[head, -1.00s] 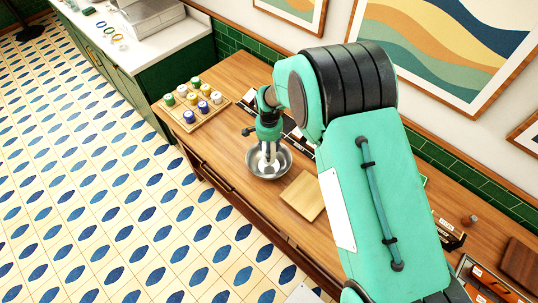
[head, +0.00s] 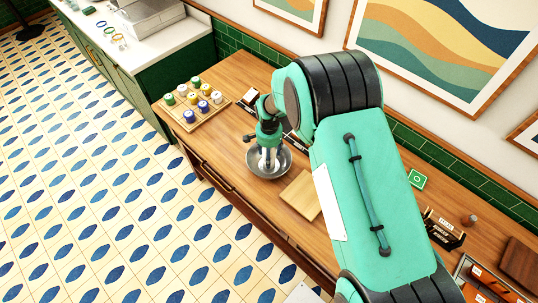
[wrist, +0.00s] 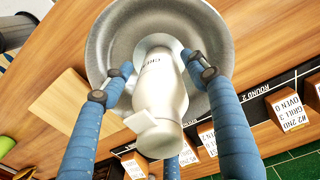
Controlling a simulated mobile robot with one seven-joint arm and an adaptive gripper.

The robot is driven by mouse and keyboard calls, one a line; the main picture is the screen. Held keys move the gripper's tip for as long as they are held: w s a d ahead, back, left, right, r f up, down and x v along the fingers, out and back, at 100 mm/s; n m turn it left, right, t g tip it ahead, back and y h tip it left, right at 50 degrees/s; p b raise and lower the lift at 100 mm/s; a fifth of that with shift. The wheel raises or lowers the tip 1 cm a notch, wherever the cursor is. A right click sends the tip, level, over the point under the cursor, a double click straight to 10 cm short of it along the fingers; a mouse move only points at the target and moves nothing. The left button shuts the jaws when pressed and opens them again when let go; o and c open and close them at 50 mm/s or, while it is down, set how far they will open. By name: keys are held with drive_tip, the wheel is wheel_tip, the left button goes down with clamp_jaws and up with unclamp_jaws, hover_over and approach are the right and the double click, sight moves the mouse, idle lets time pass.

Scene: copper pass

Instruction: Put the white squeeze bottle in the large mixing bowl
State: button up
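The white squeeze bottle (wrist: 160,95) is between the blue fingers of my gripper (wrist: 157,65) in the wrist view. The fingertips close in on it from both sides and appear to touch it; a third finger is partly hidden behind it. The large metal mixing bowl (wrist: 104,45) lies directly beyond the bottle. In the head view, my gripper (head: 268,155) points down with its fingers inside the rim of the bowl (head: 286,168). I cannot tell whether the bottle's base touches the bowl's floor.
A wooden board (head: 301,195) lies right of the bowl on the wooden counter. A tray (head: 187,122) of several coloured-lid jars stands to its left. Labelled wooden blocks (wrist: 290,103) stand on a dark strip behind the bowl, near the green tiled wall.

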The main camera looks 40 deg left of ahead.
drive_tip(key=shift+r, duration=0.15)
wheel_tip(320, 180, up, 12)
drive_tip(key=shift+b, duration=0.65)
idle(0.8)
idle(0.4)
